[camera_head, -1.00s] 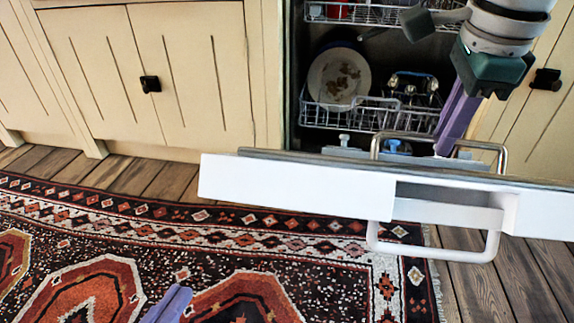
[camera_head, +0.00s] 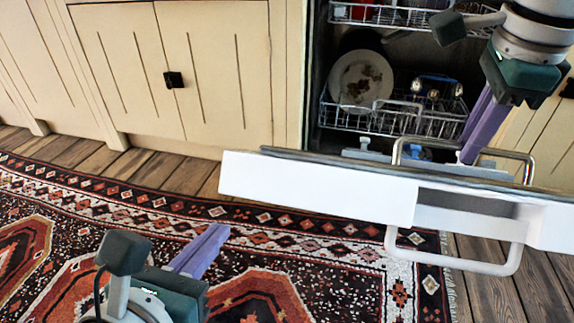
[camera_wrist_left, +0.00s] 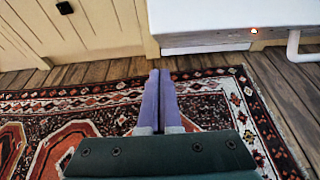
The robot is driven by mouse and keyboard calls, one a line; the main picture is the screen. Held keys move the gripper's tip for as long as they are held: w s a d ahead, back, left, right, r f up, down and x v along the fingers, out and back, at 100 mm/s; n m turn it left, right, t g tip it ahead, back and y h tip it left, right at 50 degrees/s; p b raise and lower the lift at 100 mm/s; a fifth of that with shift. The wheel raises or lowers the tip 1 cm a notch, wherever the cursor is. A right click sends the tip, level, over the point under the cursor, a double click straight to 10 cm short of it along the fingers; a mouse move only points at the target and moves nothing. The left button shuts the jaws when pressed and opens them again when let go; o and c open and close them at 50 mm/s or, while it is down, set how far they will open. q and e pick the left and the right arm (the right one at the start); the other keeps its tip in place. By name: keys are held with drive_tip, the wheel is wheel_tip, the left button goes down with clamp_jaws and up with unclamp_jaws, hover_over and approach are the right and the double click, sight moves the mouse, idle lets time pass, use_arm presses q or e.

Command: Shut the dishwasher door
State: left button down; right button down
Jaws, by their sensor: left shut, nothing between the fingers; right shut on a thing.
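The dishwasher door (camera_head: 310,185) is white and hangs open, tilted out over the floor in front of the lit cavity. A white handle (camera_head: 455,268) sticks out from its front. The door also shows at the upper right of the left wrist view (camera_wrist_left: 220,22). My left gripper (camera_head: 217,236) is shut and empty, above the rug and to the left of the door, apart from it. Its purple fingers (camera_wrist_left: 160,80) are together in the left wrist view. My right gripper (camera_head: 470,150) reaches down behind the door's upper edge with its fingers shut; its exact contact is hard to see.
Inside the dishwasher, a lower rack (camera_head: 385,120) holds a stained plate (camera_head: 358,82). An upper rack (camera_head: 400,14) is above. Cream cabinets (camera_head: 215,80) stand to the left. A patterned rug (camera_head: 110,205) covers the wooden floor in front.

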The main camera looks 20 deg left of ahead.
use_arm(q)
drive_tip(key=shift+w+r, duration=0.6)
drive_tip(key=shift+r, duration=0.35)
drive_tip(key=shift+w+r, duration=0.6)
drive_tip(key=shift+r, duration=0.3)
use_arm(e)
drive_tip(key=shift+w, duration=0.2)
drive_tip(key=c, duration=1.2)
unclamp_jaws()
drive_tip(key=shift+c, duration=0.2)
use_arm(q)
drive_tip(key=shift+w+a+r, duration=0.15)
drive_tip(key=shift+w, duration=0.15)
use_arm(e)
drive_tip(key=o, duration=0.3)
drive_tip(key=shift+w+a+r, duration=0.1)
drive_tip(key=shift+w+r, duration=0.05)
drive_tip(key=shift+w, duration=0.05)
drive_tip(key=shift+o, duration=0.2)
